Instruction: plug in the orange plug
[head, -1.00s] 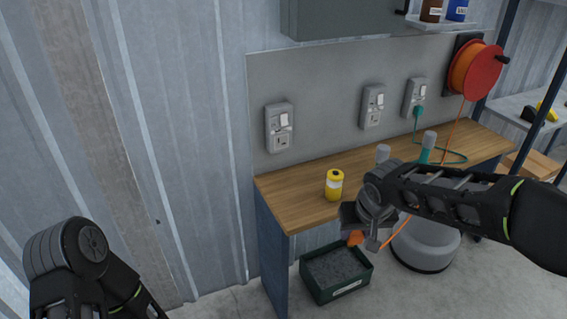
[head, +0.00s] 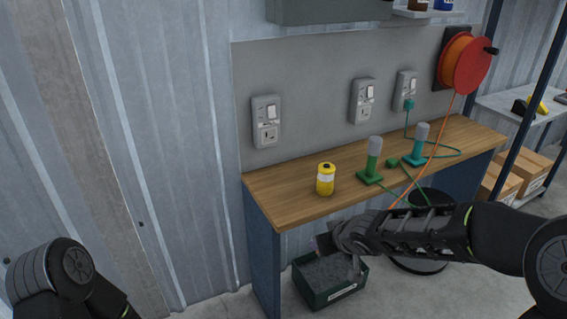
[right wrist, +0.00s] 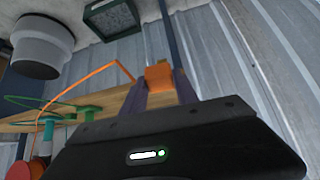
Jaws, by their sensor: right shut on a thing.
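The orange plug (right wrist: 158,75) is held between the fingers of my right gripper (right wrist: 160,88) in the right wrist view. In the head view, my right gripper (head: 325,242) is in front of the bench, below its top; the plug is not clearly visible there. An orange cord (head: 428,162) runs down from the red and orange reel (head: 470,65). On the wall panel, the left socket (head: 266,134) and middle socket (head: 363,110) are empty. The right socket (head: 406,82) holds a teal plug (head: 409,104). Only my left arm's links show at lower left.
A yellow can (head: 326,182) stands on the wooden bench (head: 285,192). A dark green crate (head: 335,290) sits on the floor below my right gripper.

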